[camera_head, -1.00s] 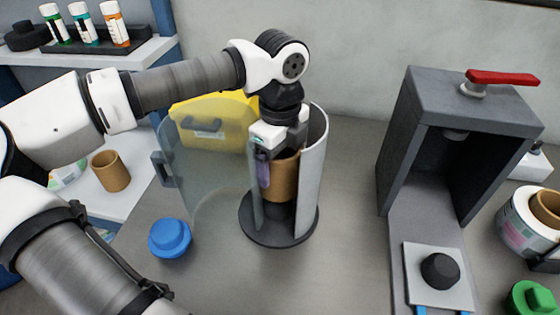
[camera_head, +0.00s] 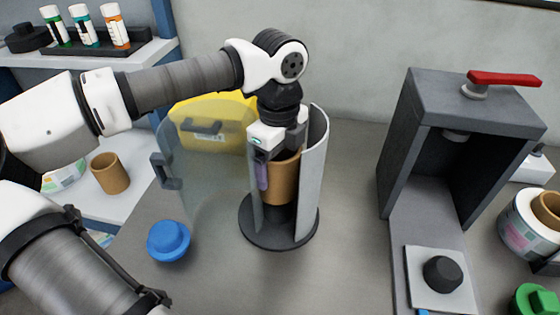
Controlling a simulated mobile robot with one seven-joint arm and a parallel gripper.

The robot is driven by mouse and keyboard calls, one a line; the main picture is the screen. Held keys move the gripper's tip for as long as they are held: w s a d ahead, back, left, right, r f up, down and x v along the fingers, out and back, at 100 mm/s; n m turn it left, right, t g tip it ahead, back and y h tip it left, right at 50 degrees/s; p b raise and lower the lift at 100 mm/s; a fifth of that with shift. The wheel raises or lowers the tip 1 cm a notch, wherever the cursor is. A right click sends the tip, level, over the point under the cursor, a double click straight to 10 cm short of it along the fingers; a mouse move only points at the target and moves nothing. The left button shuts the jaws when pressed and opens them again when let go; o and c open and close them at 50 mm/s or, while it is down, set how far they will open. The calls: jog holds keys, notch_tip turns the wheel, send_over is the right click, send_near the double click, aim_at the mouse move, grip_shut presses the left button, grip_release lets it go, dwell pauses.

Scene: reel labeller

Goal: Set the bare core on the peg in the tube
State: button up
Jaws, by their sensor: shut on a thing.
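The bare core (camera_head: 284,182) is a brown cardboard ring, upright inside the tube (camera_head: 316,165). The tube is a grey upright shell, open at the front, on a round dark base (camera_head: 278,236). Its clear door (camera_head: 205,190) stands swung open to the left. My gripper (camera_head: 270,165) reaches down into the tube from above and is shut on the core's wall. A dark post, seemingly the peg (camera_head: 279,214), shows below the core. Whether the core rests on it or hangs just above, I cannot tell.
A blue knob (camera_head: 168,240) sits left of the tube. A grey press (camera_head: 455,130) with a red lever (camera_head: 503,77) stands right. A yellow case (camera_head: 212,125) is behind the door. Another brown core (camera_head: 110,173) stands on the left shelf.

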jog(key=o, duration=0.9)
jog(key=shift+r, duration=0.1)
notch_tip(320, 180, up, 14)
jog(key=shift+f+b, duration=0.15)
jog(key=shift+b, duration=0.8)
